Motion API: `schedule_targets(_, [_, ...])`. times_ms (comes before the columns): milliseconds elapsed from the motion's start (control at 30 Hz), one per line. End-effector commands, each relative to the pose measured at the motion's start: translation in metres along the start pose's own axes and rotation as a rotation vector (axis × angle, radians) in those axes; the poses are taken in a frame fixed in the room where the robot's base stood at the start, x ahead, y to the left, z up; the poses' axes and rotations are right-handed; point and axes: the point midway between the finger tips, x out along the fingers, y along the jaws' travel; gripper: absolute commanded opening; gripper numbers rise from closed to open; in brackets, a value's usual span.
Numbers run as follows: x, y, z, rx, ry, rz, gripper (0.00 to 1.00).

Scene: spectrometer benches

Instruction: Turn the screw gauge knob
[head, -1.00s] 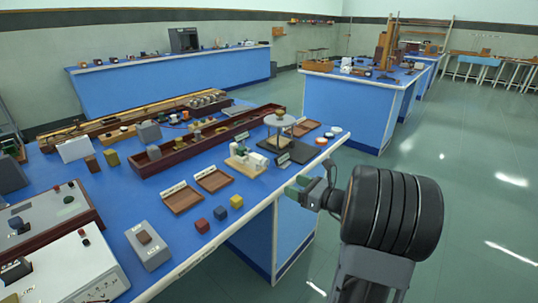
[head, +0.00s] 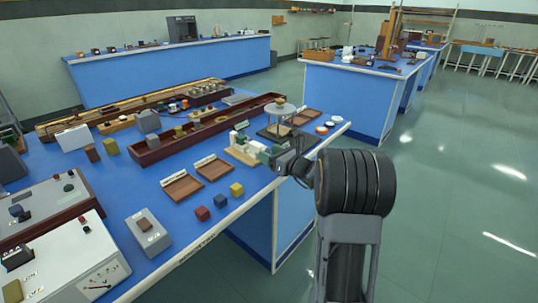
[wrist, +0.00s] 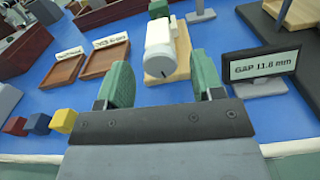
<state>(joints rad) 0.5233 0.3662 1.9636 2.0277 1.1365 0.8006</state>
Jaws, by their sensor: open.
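The screw gauge (wrist: 165,45) is a white cylinder-bodied device on a light wooden base. In the wrist view its round grey-white knob end (wrist: 172,88) faces me, between and just beyond my fingers. My gripper (wrist: 164,85) has two green fingers, spread apart with nothing between them. A dark sign (wrist: 262,67) reading "GAP 11.8 mm" stands right of the gauge in the wrist view.
Two brown trays (head: 181,187) (head: 213,168) lie left of the gauge. Red, blue and yellow cubes (head: 219,213) sit near the bench's front edge. A round-topped stand (head: 279,113) on a dark base is behind the gauge. Open floor lies to the right.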

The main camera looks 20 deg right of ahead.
Motion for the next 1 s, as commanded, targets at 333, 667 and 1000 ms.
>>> schedule_targets(333, [0.0061,0.0000,-0.0001,0.000,0.001,0.000,0.61])
schedule_targets(667, [0.0060,0.0002,-0.0001,0.000,0.001,0.000,0.37])
schedule_targets(1000, [0.0060,0.0004,-0.0002,-0.001,0.001,0.001,0.12])
